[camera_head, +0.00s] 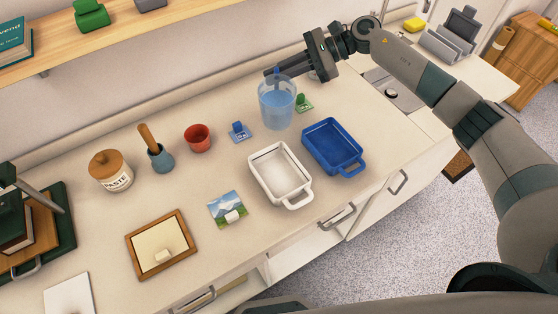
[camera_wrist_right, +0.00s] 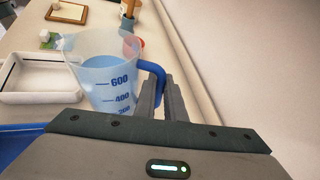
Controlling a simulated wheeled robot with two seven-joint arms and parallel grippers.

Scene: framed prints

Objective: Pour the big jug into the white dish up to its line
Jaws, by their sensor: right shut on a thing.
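The big jug (camera_head: 277,106) is clear, with blue liquid in it and a blue handle. It stands upright on the counter near the back, or just above it; I cannot tell which. My right gripper (camera_head: 275,74) is shut on its handle, and the wrist view shows the jug (camera_wrist_right: 103,75) with dark scale marks and the handle (camera_wrist_right: 155,78) at the fingers. The white dish (camera_head: 281,175) is in front of the jug and looks empty. It also shows in the wrist view (camera_wrist_right: 38,97). My left gripper is not in view.
A blue dish (camera_head: 333,147) stands right of the white dish. Small blue (camera_head: 239,131) and green (camera_head: 304,103) items flank the jug. A red bowl (camera_head: 198,138), brush pot (camera_head: 161,158), paste jar (camera_head: 111,171), picture (camera_head: 228,210) and frame (camera_head: 161,245) lie left.

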